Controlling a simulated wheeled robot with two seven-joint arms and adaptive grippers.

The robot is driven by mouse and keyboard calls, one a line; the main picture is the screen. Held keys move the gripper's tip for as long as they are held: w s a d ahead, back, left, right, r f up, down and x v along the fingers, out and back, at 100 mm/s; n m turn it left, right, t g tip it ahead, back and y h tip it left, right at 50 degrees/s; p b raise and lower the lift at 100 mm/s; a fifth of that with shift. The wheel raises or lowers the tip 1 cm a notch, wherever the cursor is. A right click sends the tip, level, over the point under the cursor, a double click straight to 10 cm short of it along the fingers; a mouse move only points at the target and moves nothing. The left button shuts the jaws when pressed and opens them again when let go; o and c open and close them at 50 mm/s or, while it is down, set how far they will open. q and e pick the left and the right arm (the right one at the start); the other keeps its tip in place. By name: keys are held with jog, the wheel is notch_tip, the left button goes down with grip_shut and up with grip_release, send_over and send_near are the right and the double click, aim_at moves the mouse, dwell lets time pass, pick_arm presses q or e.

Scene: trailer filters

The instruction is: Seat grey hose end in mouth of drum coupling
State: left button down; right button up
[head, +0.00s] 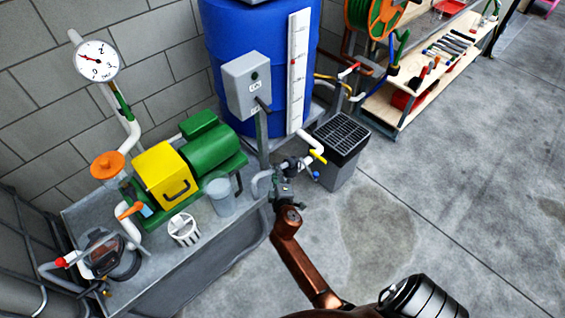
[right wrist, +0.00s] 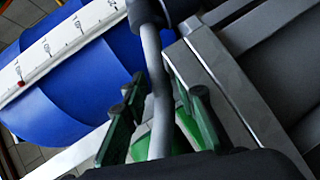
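The blue drum (head: 240,60) stands at the back, with dark pipe fittings (head: 291,163) low in front of it; which one is the coupling is hard to tell. The grey hose (head: 262,182) curves up beside the fittings. In the right wrist view the grey hose (right wrist: 157,100) runs up to a dark collar (right wrist: 178,12); its seating there is hidden. My right gripper (head: 284,187) is at the hose. In the right wrist view its green fingers (right wrist: 157,88) stand apart, one each side of the hose, with gaps showing. My left gripper is not in view.
A green and yellow pump (head: 168,172), a clear cup (head: 221,195) and a white strainer basket (head: 184,229) are on the grey skid. A grey control box (head: 246,84) stands above the fittings. A black-topped bin (head: 340,140) is to the right. Open floor (head: 430,190) lies further right.

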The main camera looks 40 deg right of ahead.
jog(key=shift+s+d, duration=0.1)
jog(key=shift+d, duration=0.05)
jog(key=shift+a, duration=0.35)
jog(key=shift+c, duration=1.4)
jog(key=shift+w, duration=0.2)
grip_shut()
jog(key=shift+r, duration=0.2)
